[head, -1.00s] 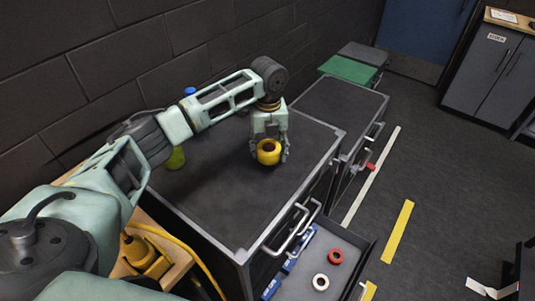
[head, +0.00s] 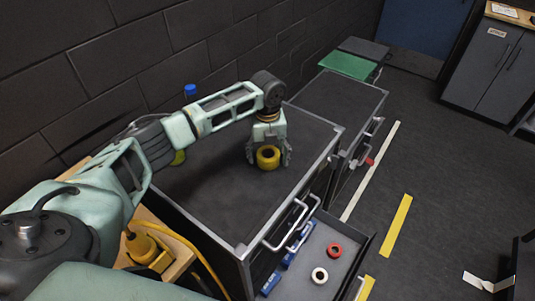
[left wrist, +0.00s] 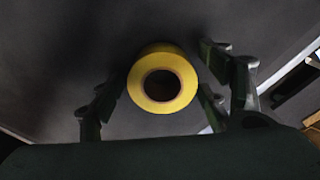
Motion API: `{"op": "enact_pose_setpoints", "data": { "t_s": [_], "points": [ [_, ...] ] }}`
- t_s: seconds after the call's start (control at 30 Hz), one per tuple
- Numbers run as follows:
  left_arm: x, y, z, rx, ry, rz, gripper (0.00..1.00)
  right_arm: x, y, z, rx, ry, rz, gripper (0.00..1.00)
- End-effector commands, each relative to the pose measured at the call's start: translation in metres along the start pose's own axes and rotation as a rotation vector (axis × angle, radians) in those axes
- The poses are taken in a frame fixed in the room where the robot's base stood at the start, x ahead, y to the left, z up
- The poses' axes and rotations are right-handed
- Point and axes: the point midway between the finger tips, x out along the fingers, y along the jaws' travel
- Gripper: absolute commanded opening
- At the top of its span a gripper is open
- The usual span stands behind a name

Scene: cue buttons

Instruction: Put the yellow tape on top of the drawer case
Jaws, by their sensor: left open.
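The yellow tape (head: 268,159) is on the dark top of the drawer case (head: 215,205), toward its far right part. It appears to rest on that surface. My left gripper (head: 268,162) is over the tape with its fingers spread on either side of it. In the left wrist view the tape (left wrist: 162,78) shows its round hole, with the open fingers to its left and right. Small gaps seem to show between fingers and tape. My right gripper is not in view.
An open drawer (head: 357,262) at the case's front holds a red tape (head: 333,250), a white tape (head: 319,276) and blue items (head: 300,238). A second dark cabinet (head: 340,105) stands behind. A blue-capped item (head: 190,90) is partly hidden by my arm. The top's front area is clear.

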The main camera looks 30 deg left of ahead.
Motion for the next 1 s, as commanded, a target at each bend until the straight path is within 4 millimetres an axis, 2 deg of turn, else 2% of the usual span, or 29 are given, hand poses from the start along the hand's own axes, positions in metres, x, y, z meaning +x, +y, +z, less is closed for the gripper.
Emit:
{"op": "enact_pose_setpoints", "data": {
  "t_s": [0.23, 0.37, 0.8, 1.0],
  "points": [
    [-0.002, 0.0, 0.0, 0.0, -0.001, 0.0, 0.7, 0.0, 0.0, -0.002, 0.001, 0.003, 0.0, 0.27],
    [-0.011, 0.0, 0.001, 0.001, -0.002, -0.002, 0.7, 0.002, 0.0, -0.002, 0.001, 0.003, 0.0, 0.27],
    [-0.098, 0.0, 0.001, 0.0, -0.002, -0.002, 0.7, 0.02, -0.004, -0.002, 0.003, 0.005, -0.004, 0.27],
    [-0.119, -0.001, 0.001, 0.0, -0.001, -0.002, 0.7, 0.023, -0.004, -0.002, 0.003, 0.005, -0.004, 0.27]
  ]
}}
